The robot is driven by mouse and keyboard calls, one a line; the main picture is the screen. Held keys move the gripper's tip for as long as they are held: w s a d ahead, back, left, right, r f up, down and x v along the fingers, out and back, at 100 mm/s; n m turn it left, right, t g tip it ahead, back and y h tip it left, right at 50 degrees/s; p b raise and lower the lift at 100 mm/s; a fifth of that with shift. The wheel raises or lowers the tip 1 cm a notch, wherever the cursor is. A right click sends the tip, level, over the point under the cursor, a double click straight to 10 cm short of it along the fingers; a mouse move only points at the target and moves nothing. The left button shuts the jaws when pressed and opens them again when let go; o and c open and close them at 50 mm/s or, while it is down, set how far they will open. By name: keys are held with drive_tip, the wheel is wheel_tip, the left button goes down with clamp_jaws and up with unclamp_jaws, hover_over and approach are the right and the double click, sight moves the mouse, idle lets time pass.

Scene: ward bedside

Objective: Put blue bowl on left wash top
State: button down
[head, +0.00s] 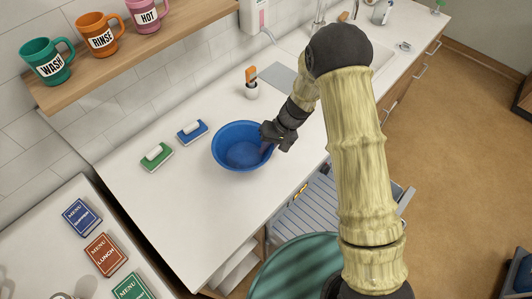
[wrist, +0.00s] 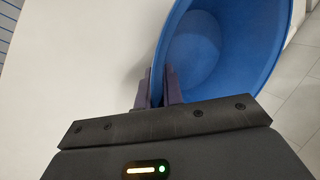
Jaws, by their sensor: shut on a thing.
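A blue bowl (head: 236,154) sits upright at or just above the white wash top (head: 205,222), on its left part; I cannot tell whether its base touches. My gripper (head: 269,143) is at the bowl's right side in the head view. In the wrist view the bowl (wrist: 215,45) fills the upper right, and my gripper (wrist: 160,85) is shut on its rim, one finger on each side of the wall. The bowl looks empty.
A blue brush (head: 192,132) and a green brush (head: 156,157) lie left of the bowl. A white holder (head: 251,91) stands behind it. A shelf (head: 140,55) with several mugs hangs above. An open drawer (head: 312,215) is below the front edge.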

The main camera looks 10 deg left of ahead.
wheel_tip(320, 180, down, 2)
drive_tip(key=shift+s+f+p, duration=0.1)
drive_tip(key=shift+p, duration=0.25)
drive_tip(key=shift+f, duration=0.55)
drive_tip(key=shift+f, duration=0.15)
drive_tip(key=c, duration=1.5)
unclamp_jaws()
drive_tip(key=shift+c, duration=0.2)
drive_tip(key=shift+r, duration=0.2)
drive_tip(key=b+v, duration=0.2)
drive_tip(key=v, duration=1)
drive_tip(key=shift+b, duration=0.3)
